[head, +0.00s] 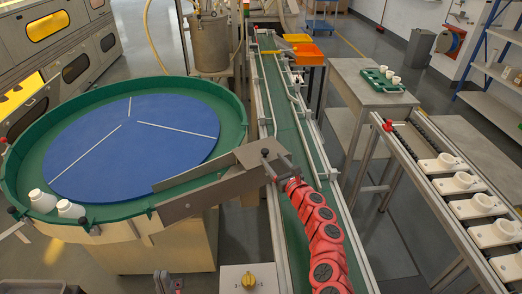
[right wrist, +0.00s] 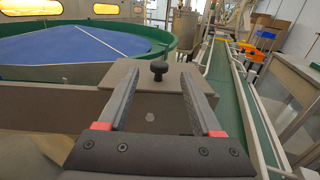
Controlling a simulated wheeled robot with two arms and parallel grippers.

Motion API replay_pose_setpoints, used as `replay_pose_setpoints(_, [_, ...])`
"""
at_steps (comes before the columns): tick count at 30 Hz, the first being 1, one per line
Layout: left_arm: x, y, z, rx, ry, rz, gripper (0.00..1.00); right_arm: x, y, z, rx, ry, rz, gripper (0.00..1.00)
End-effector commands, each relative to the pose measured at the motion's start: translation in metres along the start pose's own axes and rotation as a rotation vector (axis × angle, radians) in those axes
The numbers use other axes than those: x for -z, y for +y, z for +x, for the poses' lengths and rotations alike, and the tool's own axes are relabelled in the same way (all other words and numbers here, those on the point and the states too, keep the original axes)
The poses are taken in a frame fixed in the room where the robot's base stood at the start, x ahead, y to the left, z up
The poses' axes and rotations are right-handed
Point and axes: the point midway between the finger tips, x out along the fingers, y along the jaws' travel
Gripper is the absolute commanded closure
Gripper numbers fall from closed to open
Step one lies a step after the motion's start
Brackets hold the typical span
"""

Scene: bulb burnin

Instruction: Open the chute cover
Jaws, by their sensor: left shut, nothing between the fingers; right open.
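The chute cover (head: 253,157) is a flat grey-brown plate with a black knob (head: 265,152). It lies over the end of the chute (head: 190,194), between the round table and the conveyor. In the right wrist view the cover (right wrist: 150,118) looks flat and down, and its knob (right wrist: 159,70) stands upright. My right gripper (head: 281,165) is open at the cover's right side. In its wrist view the fingers (right wrist: 158,80) lie either side of the knob, with gaps. I cannot tell their height over the plate. My left gripper (head: 168,283) is shut and empty at the bottom edge.
The round table has a blue disc (head: 120,150) and a green rim (head: 12,185); two white pieces (head: 55,204) sit at its left. A green conveyor (head: 275,90) runs away beside the cover. Right of it stand a grey table (head: 350,80) and a rack of white sockets (head: 470,205).

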Motion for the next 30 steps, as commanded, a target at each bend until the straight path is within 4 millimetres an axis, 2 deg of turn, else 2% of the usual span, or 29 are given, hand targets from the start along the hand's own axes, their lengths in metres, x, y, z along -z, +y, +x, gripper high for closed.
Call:
replay_pose_setpoints(1, [-0.001, 0.0, -0.008, 0.0, 0.0, 0.0, 1.0, 0.004, 0.002, 0.005, -0.006, 0.002, -0.004, 0.34])
replay_pose_setpoints(5, [-0.003, 0.001, -0.019, 0.0, 0.0, 0.0, 1.0, 0.008, 0.003, 0.017, -0.007, 0.008, -0.003, 0.34])
replay_pose_setpoints(13, [-0.007, 0.002, -0.041, 0.0, 0.0, 0.0, 1.0, 0.004, 0.003, 0.042, -0.004, 0.003, -0.003, 0.34])
replay_pose_setpoints(18, [-0.01, 0.003, -0.057, 0.0, 0.0, 0.0, 1.0, 0.009, 0.003, 0.061, -0.005, 0.008, -0.004, 0.34])
replay_pose_setpoints(21, [-0.011, 0.003, -0.066, 0.0, 0.0, 0.0, 1.0, 0.004, 0.002, 0.072, -0.001, 0.002, -0.004, 0.34])
replay_pose_setpoints(24, [-0.013, 0.004, -0.075, 0.0, 0.0, 0.0, 1.0, 0.009, 0.003, 0.082, -0.006, 0.009, -0.005, 0.34])
replay_pose_setpoints(30, [-0.014, 0.004, -0.084, 0.0, 0.0, 0.0, 1.0, 0.005, 0.003, 0.095, -0.004, 0.007, 0.0, 0.34])
